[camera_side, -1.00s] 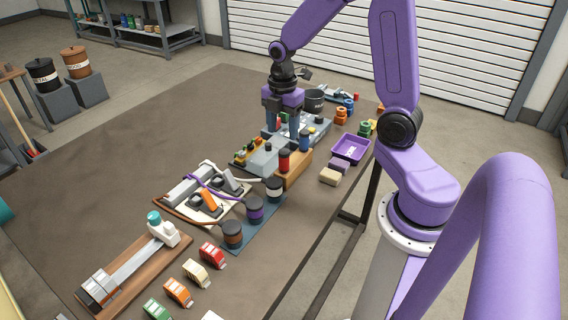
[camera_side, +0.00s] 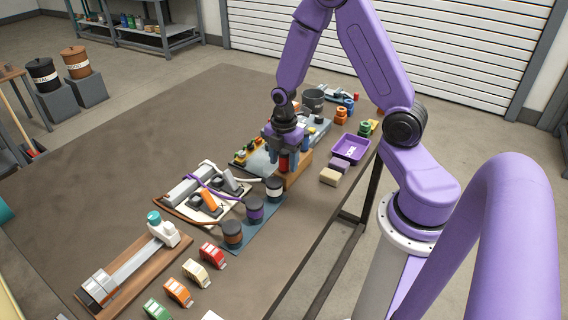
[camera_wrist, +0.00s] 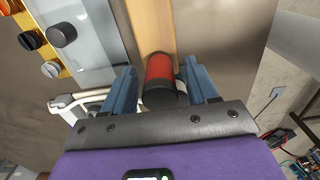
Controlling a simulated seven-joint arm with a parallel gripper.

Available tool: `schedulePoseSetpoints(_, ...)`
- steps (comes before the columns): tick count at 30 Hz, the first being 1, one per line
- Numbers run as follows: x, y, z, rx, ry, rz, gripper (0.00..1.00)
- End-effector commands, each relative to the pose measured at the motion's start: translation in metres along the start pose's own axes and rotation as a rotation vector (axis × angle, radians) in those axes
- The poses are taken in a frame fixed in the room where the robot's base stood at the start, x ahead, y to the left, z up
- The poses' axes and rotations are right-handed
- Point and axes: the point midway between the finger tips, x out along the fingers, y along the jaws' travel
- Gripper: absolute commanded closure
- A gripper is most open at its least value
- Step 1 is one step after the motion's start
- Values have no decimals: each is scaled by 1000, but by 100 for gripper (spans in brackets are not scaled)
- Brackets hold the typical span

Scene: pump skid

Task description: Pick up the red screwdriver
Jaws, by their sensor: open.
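A red handle with a black end (camera_wrist: 160,78), apparently the red screwdriver, rises from a pale wooden block (camera_wrist: 152,22). Any shaft is hidden. In the wrist view my gripper (camera_wrist: 163,86) is open, with one blue-grey finger on each side of the handle. There seems to be a gap on the left; on the right the finger is close, and I cannot tell if it touches. In the side view my gripper (camera_side: 287,150) is low over the wooden block (camera_side: 296,172), and part of the red handle (camera_side: 284,162) shows between its fingers.
A grey-blue pump plate (camera_side: 255,163) with small knobs lies just behind and left. Dark capped jars (camera_side: 254,210) stand in front. A purple tray (camera_side: 350,148) and small blocks (camera_side: 330,177) lie to the right. The table's left part is bare.

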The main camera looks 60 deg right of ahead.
Motion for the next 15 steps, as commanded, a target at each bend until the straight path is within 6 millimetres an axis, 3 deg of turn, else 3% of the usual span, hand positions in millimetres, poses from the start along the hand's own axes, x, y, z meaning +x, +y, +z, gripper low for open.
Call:
schedulePoseSetpoints(11, 8, 0, 0, 1, 0, 1, 42)
schedulePoseSetpoints(15, 8, 0, 0, 1, 0, 1, 87)
